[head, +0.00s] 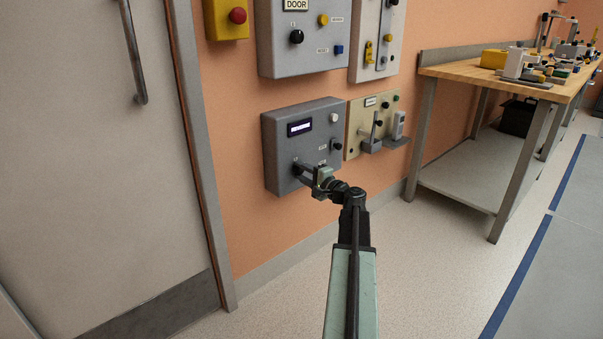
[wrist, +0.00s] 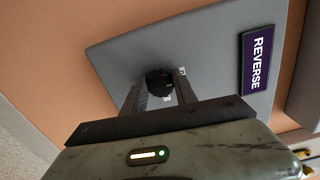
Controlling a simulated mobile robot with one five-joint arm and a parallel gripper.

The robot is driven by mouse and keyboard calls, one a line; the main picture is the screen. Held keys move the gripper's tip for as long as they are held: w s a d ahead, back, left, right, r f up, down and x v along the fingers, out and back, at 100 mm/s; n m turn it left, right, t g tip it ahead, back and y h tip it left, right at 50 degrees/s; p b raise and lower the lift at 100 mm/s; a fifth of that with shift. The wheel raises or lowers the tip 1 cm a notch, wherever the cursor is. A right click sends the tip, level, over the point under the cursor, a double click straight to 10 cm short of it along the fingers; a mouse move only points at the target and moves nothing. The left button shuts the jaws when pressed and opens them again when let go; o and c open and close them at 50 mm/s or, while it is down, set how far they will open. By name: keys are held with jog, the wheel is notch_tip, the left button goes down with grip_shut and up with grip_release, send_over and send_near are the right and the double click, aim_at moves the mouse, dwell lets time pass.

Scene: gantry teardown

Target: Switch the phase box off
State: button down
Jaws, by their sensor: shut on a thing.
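The phase box is a grey wall box (head: 277,130) with a lit display (head: 299,127), a white button (head: 334,118) and a black switch (head: 336,145). In the wrist view its grey face (wrist: 125,55) fills the middle, and its display reads REVERSE (wrist: 257,60). My gripper (head: 301,171) is at the lower left of the box. In the wrist view my gripper (wrist: 158,92) is shut on a round black knob (wrist: 160,80), with one finger on each side. The small marks beside the knob are partly hidden and too small to read.
A beige panel (head: 355,135) with projecting grey parts adjoins the box on the right. A larger grey DOOR panel (head: 305,55) and a yellow box with a red button (head: 237,15) are above. A door stands at left, a workbench (head: 450,70) at right.

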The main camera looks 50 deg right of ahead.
jog(key=shift+n, duration=0.5)
jog(key=c, duration=1)
grip_release()
jog(key=shift+o, duration=0.2)
jog(key=shift+s, duration=0.1)
jog(key=s, duration=0.7)
jog(key=shift+s+a, duration=0.25)
jog(key=shift+s, duration=0.05)
